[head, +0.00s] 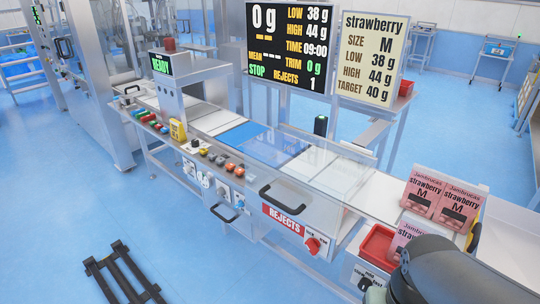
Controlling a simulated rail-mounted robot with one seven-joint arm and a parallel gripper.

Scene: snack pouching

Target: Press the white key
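A row of small coloured controls runs along the front edge of the machine (231,167). It includes yellow, orange and red buttons (239,171) and a dark knob (195,143). Another row of small green, red and dark buttons (146,117) sits further left. I cannot make out for certain which of these small controls is the white key. My dark arm link fills the bottom right corner. My gripper's fingers do not show, so its opening and what it may hold are hidden.
A yellow box (178,130) stands between the button rows. A clear cover (322,165) spans the belt. The dark display (290,48) reads 0 g and STOP. Strawberry pouches (457,205) and a red tray (377,246) are at right. A black frame (124,277) lies on open blue floor.

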